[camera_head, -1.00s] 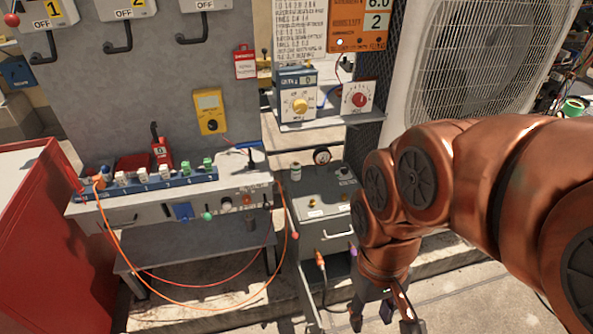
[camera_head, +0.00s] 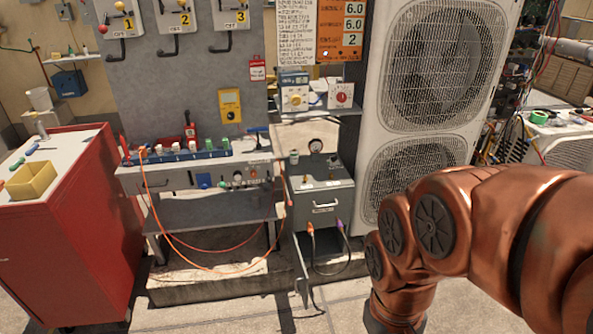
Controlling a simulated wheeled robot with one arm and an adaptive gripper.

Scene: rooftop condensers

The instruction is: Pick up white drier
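No object is clearly readable as the white drier. One small pale upright cylinder (camera_head: 294,157) stands on the left of the grey machine's top, right of the bench.
A red cabinet (camera_head: 70,230) with a yellow bin (camera_head: 31,180) stands left. The grey machine (camera_head: 322,200) has hanging cables. A large condenser (camera_head: 371,110) stands behind my arm. Orange cable (camera_head: 160,226) loops before the bench (camera_head: 150,180).

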